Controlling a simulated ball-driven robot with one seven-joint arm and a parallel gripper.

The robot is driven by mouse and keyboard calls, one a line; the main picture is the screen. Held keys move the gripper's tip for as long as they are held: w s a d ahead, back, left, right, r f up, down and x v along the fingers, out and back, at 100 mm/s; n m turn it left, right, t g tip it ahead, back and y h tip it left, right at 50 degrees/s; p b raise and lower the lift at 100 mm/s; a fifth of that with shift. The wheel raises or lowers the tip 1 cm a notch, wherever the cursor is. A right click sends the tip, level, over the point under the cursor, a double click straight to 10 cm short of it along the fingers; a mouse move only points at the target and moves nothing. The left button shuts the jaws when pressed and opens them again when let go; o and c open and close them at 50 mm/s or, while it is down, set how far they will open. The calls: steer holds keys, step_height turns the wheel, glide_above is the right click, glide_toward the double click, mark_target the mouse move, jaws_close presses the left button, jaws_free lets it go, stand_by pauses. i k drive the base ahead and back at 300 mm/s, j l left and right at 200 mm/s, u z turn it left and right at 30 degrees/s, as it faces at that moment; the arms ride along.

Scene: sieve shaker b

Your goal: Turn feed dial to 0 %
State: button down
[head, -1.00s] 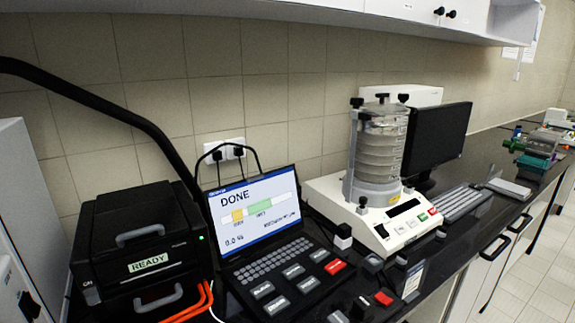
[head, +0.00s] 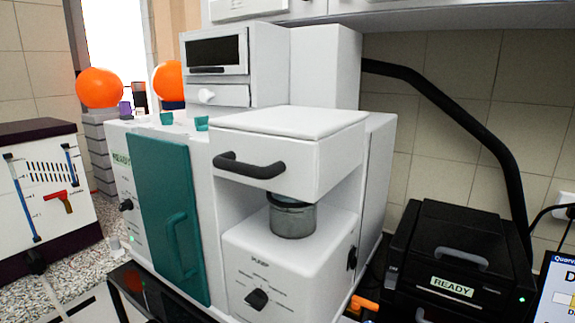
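No dial with a readable "feed" label shows in the head view. A black knob (head: 257,300) sits on the front of a white instrument (head: 290,262), below a label that seems to read PUMP. Its surrounding markings are too small to read. A second black knob (head: 126,205) is on the narrow white panel left of the teal door (head: 168,215). Whether either knob is the feed dial, I cannot tell. My gripper is not in view.
A black box with a READY label (head: 452,287) stands at the right, beside part of a lit screen (head: 556,290). A metal cup (head: 291,217) sits under the white instrument's handled head (head: 290,150). A white panel with a red tool picture (head: 45,190) is at far left.

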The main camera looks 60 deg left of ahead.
mark_target(128, 204)
steer(key=u, duration=1.85)
